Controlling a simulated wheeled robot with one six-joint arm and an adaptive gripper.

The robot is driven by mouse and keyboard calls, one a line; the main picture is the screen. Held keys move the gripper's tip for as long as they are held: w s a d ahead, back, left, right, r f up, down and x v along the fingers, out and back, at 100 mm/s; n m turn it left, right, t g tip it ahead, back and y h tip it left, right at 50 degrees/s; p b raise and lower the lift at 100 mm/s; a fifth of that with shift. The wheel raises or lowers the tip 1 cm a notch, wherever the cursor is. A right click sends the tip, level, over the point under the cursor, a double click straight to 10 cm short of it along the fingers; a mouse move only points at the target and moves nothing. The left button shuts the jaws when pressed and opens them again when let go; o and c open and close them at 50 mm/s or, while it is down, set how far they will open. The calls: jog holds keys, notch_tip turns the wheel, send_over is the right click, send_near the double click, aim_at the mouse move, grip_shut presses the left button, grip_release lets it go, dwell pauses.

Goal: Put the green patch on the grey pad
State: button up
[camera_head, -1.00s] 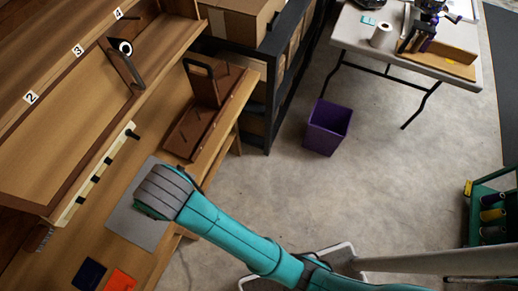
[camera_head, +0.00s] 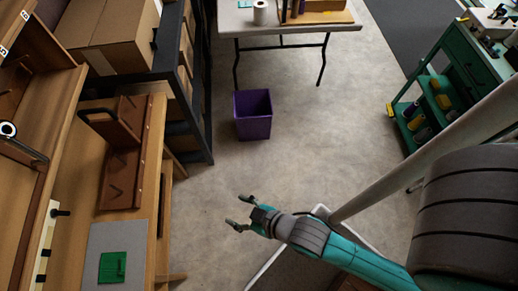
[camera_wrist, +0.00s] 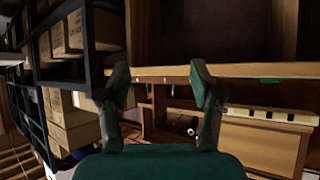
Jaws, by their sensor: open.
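The green patch (camera_head: 112,267) lies flat on the grey pad (camera_head: 128,236) on the wooden bench at the lower left of the head view. It appears within the pad's visible area; the pad's lower edge is near the picture's bottom. My gripper (camera_head: 238,212) is open and empty, over the concrete floor to the right of the bench, well apart from the patch. In the wrist view the open fingers (camera_wrist: 160,74) frame the bench edge, and a small green strip at the right (camera_wrist: 270,80) may be the patch seen edge-on.
A brown wooden rack (camera_head: 124,150) stands on the bench behind the pad. A purple bin (camera_head: 253,114) stands on the floor, with a white table (camera_head: 290,23) behind it. A dark shelf with boxes (camera_head: 105,30) is at upper left, a green cart (camera_head: 450,85) at right.

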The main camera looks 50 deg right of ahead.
jog(key=s+d+r+m+t+h, duration=0.1)
jog(key=s+d+r+t, duration=0.1)
jog(key=s+d+r, duration=0.2)
jog(key=s+d+r+m+t+h, duration=0.2)
jog(key=s+d+r, duration=0.2)
jog(key=s+r, duration=0.3)
jog(key=s, duration=0.3)
jog(key=shift+a+r, duration=0.1)
jog(key=shift+a, duration=0.05)
dwell(1.2)
